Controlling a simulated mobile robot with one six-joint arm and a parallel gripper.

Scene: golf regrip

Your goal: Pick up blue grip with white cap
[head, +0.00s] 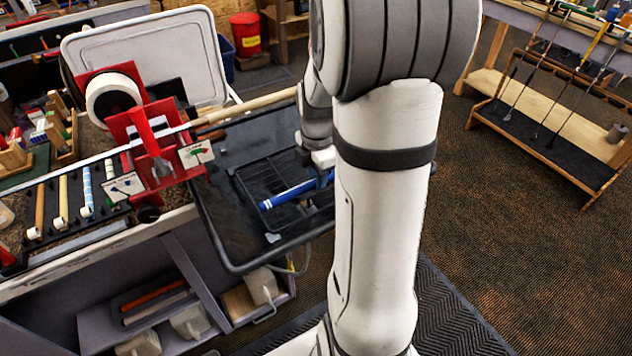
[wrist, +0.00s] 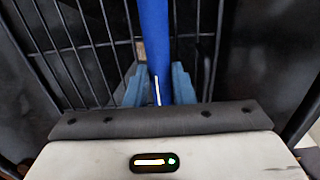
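A blue grip (head: 287,194) with a white mark near its left end lies slanted over the black tray at the middle of the head view. In the wrist view the blue grip (wrist: 152,40) runs from the top edge down between light blue fingers. My gripper (wrist: 158,85) has one finger close against each side of it and looks shut on it. In the head view my gripper (head: 326,172) is at the grip's right end, mostly hidden by my arm. The grip's right end is hidden.
A wire rack (head: 247,183) sits in the black tray (head: 212,208). On the bench to the left, a dark holder (head: 66,222) carries several grips beside a red vise (head: 150,150). A club shaft (head: 250,106) extends from the vise above the tray. Carpet on the right is open.

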